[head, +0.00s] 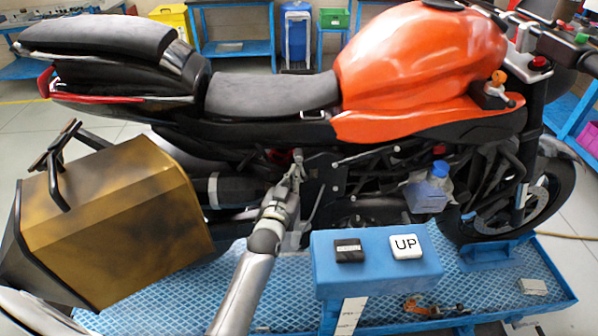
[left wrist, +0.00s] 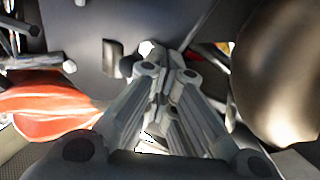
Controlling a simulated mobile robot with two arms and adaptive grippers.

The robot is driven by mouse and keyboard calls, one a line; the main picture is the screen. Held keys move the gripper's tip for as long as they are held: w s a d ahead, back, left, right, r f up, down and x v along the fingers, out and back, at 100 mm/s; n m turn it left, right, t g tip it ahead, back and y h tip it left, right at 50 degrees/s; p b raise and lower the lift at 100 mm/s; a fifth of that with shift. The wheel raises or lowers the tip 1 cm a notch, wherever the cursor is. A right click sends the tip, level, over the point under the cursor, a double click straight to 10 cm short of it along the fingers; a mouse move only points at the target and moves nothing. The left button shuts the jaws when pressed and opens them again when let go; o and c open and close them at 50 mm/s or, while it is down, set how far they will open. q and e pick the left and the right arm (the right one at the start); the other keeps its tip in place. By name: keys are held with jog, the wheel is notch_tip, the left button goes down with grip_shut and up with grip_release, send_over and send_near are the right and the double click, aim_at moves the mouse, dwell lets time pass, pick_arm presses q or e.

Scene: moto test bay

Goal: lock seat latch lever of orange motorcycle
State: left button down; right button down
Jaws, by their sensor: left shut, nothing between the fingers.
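The orange motorcycle (head: 420,68) stands side-on across the head view, with its grey seat (head: 270,92) left of the orange tank. A small metallic piece (head: 313,115) shows under the seat's right end; I cannot tell if it is the latch lever. My left gripper (head: 297,158) points up at the motorcycle's side below the seat, shut and empty. In the left wrist view its fingers (left wrist: 165,72) meet before a dark panel, close to a pale bolt head (left wrist: 147,47). A dark tab (left wrist: 112,57) is left of them; its role is unclear. My right gripper is not in view.
A gold-brown side case (head: 115,225) juts out at the left. A blue box with an UP button (head: 407,246) and a black button (head: 348,251) stands right of my left forearm. The blue platform (head: 480,285) lies below.

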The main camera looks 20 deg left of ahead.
pick_arm(q)
jog(key=shift+w+d, duration=0.2)
jog(key=shift+d, duration=0.1)
jog(key=shift+w+d, duration=0.2)
jog(key=shift+d, duration=0.35)
dwell(0.3)
jog(key=shift+w+d+r, duration=0.15)
jog(key=shift+w+d, duration=0.1)
jog(key=shift+d, duration=0.2)
jog(key=shift+s+a+p, duration=0.15)
jog(key=shift+a+p, duration=0.1)
jog(key=shift+p, duration=0.1)
